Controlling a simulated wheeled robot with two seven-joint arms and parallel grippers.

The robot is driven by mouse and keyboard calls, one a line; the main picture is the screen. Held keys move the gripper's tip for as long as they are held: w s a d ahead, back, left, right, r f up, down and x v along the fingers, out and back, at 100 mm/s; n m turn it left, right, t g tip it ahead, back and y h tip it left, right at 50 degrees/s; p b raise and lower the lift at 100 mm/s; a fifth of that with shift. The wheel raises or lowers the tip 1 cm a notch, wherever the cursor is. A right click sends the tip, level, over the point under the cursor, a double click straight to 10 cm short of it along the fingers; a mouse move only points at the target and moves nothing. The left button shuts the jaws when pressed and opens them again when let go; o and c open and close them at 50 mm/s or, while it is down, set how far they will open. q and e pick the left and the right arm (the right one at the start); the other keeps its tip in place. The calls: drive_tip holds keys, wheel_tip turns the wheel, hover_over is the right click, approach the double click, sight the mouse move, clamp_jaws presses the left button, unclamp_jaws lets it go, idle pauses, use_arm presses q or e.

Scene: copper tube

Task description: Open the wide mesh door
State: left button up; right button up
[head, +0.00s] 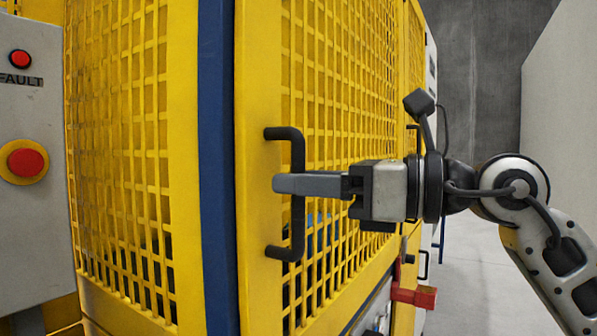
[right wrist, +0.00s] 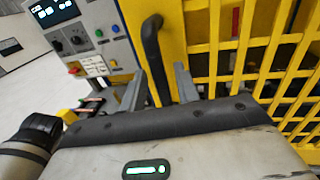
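The wide yellow mesh door (head: 258,110) stands at the middle of the head view, its edge next to a dark blue post, and looks shut. A black upright bar handle (head: 298,232) is fixed to it near that edge. My right gripper (head: 290,184) reaches in from the right at mid-height of the handle. In the right wrist view, the handle (right wrist: 152,45) runs down between the two grey fingers, with a gap visible on both sides. The fingers are open around the bar. My left gripper is not in view.
A dark blue post (head: 217,170) separates the door from another yellow mesh panel (head: 182,150). A grey control box (head: 25,120) with red buttons stands at the left. A red part (head: 413,296) sits low beyond the door. Grey floor (head: 475,280) is clear at the right.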

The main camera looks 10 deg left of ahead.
drive_tip(key=shift+w+a, duration=0.1)
drive_tip(key=shift+a, duration=0.4)
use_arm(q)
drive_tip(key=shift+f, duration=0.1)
